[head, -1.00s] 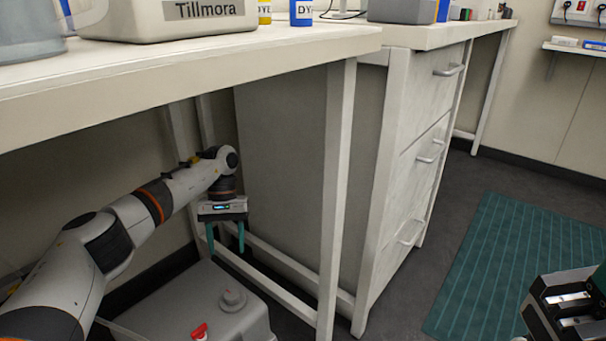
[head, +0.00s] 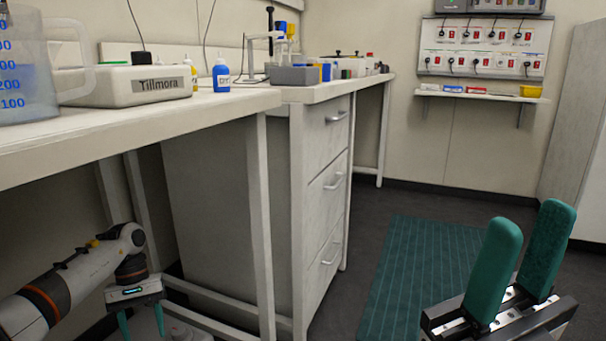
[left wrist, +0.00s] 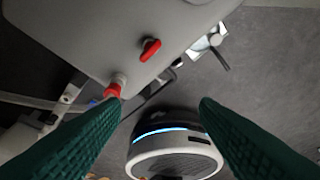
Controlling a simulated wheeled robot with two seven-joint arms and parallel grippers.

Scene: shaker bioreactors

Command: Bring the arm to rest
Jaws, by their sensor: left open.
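My left arm (head: 75,280) reaches in under the bench at the lower left. Its gripper (head: 141,322) points down with its green fingers apart and nothing seen between them. In the left wrist view the two green fingers (left wrist: 160,110) are spread wide and empty. A grey container with a red tap (left wrist: 150,50) lies beyond them in that view. My right gripper (head: 530,240) is at the lower right of the head view. Its two green fingers point up and stand apart, with nothing between them.
The white bench (head: 215,110) overhangs my left arm; its legs and lower rails stand close by. A drawer cabinet (head: 322,210) is to the right of it. A jug (head: 28,75), a Tillmora device (head: 125,88) and bottles stand on top. A green mat (head: 405,270) lies on open floor.

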